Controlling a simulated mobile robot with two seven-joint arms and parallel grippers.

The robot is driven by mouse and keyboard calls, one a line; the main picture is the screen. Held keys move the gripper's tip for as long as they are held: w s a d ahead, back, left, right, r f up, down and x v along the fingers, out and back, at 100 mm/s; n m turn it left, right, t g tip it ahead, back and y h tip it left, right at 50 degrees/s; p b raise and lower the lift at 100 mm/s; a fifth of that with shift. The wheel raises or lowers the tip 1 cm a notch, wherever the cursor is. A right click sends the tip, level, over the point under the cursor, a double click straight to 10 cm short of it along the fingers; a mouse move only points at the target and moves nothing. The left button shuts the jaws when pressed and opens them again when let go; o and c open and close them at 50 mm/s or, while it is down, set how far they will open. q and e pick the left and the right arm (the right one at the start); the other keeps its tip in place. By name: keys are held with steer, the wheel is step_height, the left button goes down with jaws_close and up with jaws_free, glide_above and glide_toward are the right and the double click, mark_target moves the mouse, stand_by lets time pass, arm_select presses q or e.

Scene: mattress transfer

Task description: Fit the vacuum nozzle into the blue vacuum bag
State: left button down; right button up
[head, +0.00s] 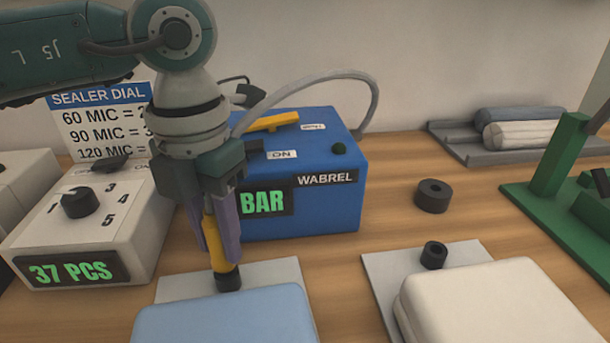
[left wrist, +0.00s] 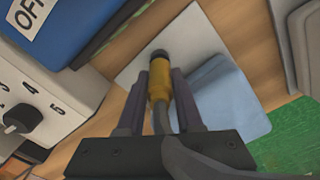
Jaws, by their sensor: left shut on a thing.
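The blue vacuum bag (head: 225,318) lies at the front, on a pale flat sheet (head: 275,278); it also shows in the left wrist view (left wrist: 228,100). My left gripper (head: 221,240) points down and is shut on the yellow vacuum nozzle (head: 214,246). The nozzle also shows between the fingers in the left wrist view (left wrist: 160,82). The nozzle's lower end meets a black round part (head: 228,281) at the bag's back edge. I cannot tell whether that black part is the nozzle's tip or the bag's port, or whether the nozzle is seated. My right gripper is not in view.
A blue vacuum unit (head: 335,210) with a grey hose stands behind the gripper. A white counter box (head: 120,235) is at left. A white bag (head: 490,305) with a black ring port (head: 434,255) lies at right. A loose black ring (head: 433,196) and green stand (head: 550,165) are beyond.

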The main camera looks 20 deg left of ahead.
arm_select(q)
steer(key=shift+f+b, duration=0.45)
steer(key=shift+f, duration=0.05)
steer(key=c, duration=0.5)
jaws_free()
